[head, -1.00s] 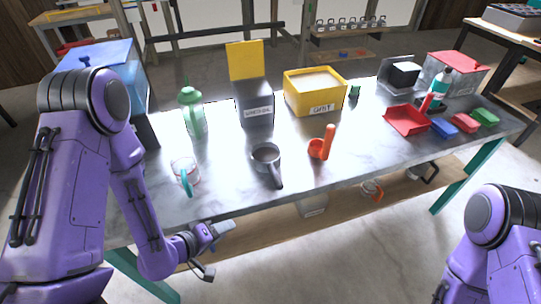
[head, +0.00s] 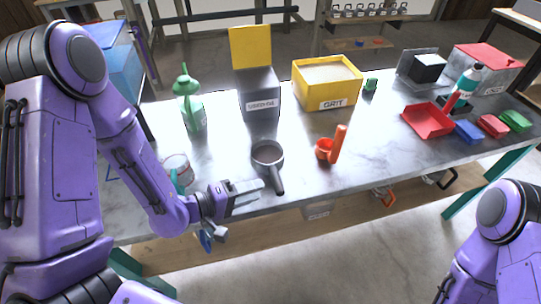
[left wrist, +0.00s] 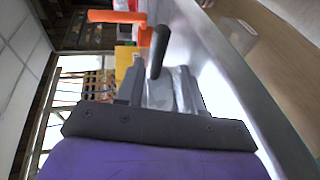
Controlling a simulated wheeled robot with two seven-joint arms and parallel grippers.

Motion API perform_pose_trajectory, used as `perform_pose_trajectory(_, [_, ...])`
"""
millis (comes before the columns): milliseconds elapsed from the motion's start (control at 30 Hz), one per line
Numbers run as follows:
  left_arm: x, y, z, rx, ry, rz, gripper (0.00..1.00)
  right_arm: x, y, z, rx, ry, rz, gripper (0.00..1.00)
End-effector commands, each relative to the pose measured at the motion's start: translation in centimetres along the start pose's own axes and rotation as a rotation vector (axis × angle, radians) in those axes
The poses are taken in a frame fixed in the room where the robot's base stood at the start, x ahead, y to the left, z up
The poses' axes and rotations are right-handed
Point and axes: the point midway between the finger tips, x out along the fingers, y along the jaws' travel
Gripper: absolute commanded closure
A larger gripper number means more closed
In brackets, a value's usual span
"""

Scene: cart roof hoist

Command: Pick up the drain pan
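The drain pan appears to be the grey round pan (head: 267,153) with a dark handle, standing upright on the metal table; its handle points toward the front edge. My left gripper (head: 261,190) is just left of the handle's end, apart from it in the head view, open and empty. In the left wrist view the dark handle (left wrist: 159,50) shows beyond the gap between the fingers (left wrist: 160,85), which are apart. The pan's bowl is not clear in that view. My right gripper is out of the picture.
An orange scoop (head: 324,150) stands right of the pan. A clear cup (head: 176,166) is partly hidden behind my left arm. A grey box (head: 259,95), green bottle (head: 191,110) and yellow grit bin (head: 327,88) stand behind. A red tray (head: 428,122) lies farther right.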

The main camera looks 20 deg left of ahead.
Motion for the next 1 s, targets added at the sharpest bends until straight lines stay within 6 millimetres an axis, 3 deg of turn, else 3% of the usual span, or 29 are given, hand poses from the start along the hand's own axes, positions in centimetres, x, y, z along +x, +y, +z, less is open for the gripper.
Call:
perform_pose_trajectory(467, [7.3,0.3,0.4,0.003,-0.001,-0.003,0.63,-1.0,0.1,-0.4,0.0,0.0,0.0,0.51])
perform_pose_trajectory(733, [8.0,0.2,0.3,0.0,0.002,-0.002,0.63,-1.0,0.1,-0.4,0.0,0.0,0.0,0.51])
perform_pose_trajectory(867, [7.9,0.2,0.3,0.001,0.002,-0.003,1.0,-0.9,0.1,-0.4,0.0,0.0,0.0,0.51])
perform_pose_trajectory(1000, [7.9,0.2,0.3,0.001,0.002,-0.002,1.0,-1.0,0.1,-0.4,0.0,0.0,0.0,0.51])
